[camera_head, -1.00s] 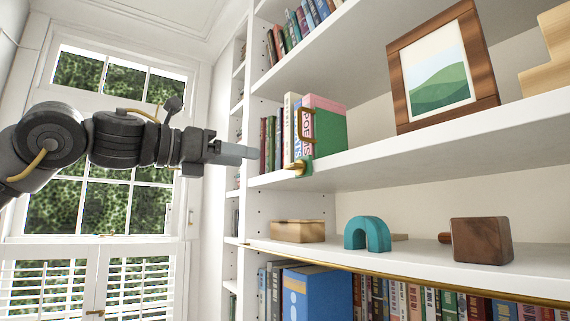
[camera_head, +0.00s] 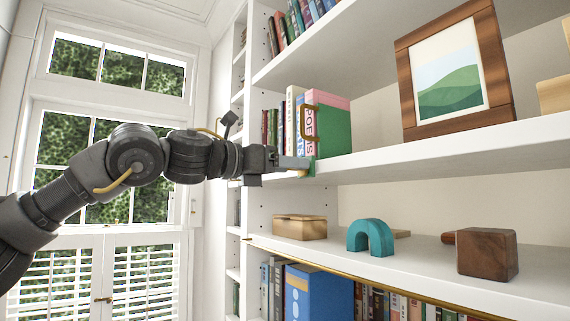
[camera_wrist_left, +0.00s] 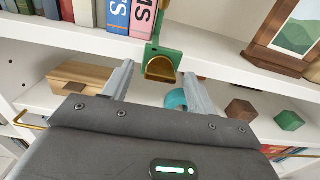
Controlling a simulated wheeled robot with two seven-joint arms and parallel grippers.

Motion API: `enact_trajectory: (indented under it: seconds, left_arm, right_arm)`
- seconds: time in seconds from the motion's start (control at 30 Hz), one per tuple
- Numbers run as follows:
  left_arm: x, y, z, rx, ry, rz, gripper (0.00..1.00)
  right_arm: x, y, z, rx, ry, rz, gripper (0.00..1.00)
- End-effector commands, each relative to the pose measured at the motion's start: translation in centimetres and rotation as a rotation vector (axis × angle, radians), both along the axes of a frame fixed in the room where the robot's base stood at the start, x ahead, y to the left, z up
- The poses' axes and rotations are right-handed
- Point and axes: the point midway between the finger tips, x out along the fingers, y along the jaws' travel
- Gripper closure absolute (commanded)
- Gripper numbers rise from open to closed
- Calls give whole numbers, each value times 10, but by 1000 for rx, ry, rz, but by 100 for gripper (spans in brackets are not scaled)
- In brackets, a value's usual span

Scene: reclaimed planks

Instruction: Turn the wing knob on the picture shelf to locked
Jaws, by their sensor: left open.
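The wing knob (camera_wrist_left: 160,69) is brass and sits on a green mount (camera_wrist_left: 165,52) at the front edge of the picture shelf (camera_head: 420,150). In the left wrist view it lies ahead of my left gripper (camera_wrist_left: 158,73), between the lines of the two fingers. The fingers are spread apart and hold nothing; I cannot tell if they touch the knob. In the head view, my left gripper (camera_head: 306,163) reaches the mount from the left and hides most of the knob. A brass loop (camera_head: 309,121) stands above the mount. I cannot read any lock marking. My right gripper is out of view.
Books (camera_head: 333,122) stand behind the brass loop, and a framed picture (camera_head: 450,75) stands farther right. The shelf below holds a wooden box (camera_head: 300,227), a teal arch (camera_head: 370,236) and a dark wooden block (camera_head: 487,252).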

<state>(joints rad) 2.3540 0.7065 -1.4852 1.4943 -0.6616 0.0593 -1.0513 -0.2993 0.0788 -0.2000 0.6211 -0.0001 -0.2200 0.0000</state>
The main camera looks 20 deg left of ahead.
Motion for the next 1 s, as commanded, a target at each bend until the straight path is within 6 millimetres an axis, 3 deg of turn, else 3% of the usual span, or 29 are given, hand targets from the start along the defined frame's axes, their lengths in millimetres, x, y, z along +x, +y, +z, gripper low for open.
enact_trajectory:
  seconds: [0.03, 0.37, 0.67, 1.0]
  left_arm:
    - [0, 0, 0, 0, 0, 0, 45]
    - [0, 0, 0, 0, 0, 0, 87]
    - [0, 0, 0, -34, 27, -1, 87]
    - [1, 0, -2, -213, 177, -2, 87]
  right_arm:
    - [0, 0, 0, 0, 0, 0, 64]
    - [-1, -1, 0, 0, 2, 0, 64]
    - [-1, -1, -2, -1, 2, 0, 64]
    - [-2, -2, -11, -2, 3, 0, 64]
